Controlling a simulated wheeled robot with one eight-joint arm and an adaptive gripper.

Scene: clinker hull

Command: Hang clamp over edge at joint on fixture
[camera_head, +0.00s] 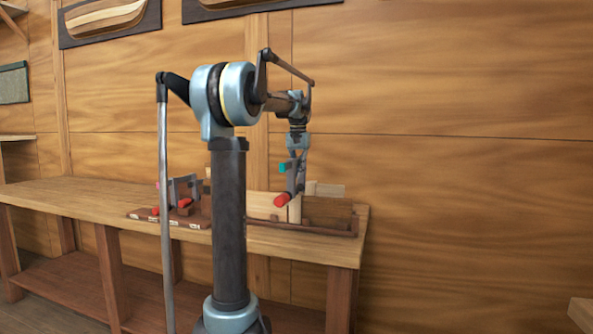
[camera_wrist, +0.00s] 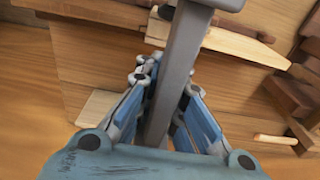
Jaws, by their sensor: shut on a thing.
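My gripper (camera_head: 297,146) is shut on a clamp (camera_head: 292,182) with a grey bar, a red handle at its lower end and a teal part near the top. The clamp hangs down in front of the fixture (camera_head: 330,233), near the pale plank (camera_head: 265,206). I cannot tell whether it touches the edge. In the wrist view the clamp's grey bar (camera_wrist: 182,62) runs between the fingers of my gripper (camera_wrist: 166,105). It crosses in front of a pale plank (camera_wrist: 230,42) of the fixture. The joint is hidden or not distinct.
A brown rack (camera_head: 150,217) with more clamps (camera_head: 184,190) stands left of the fixture on the wooden workbench (camera_head: 70,197). A wooden wall (camera_head: 450,110) is close behind. The left part of the bench top is clear.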

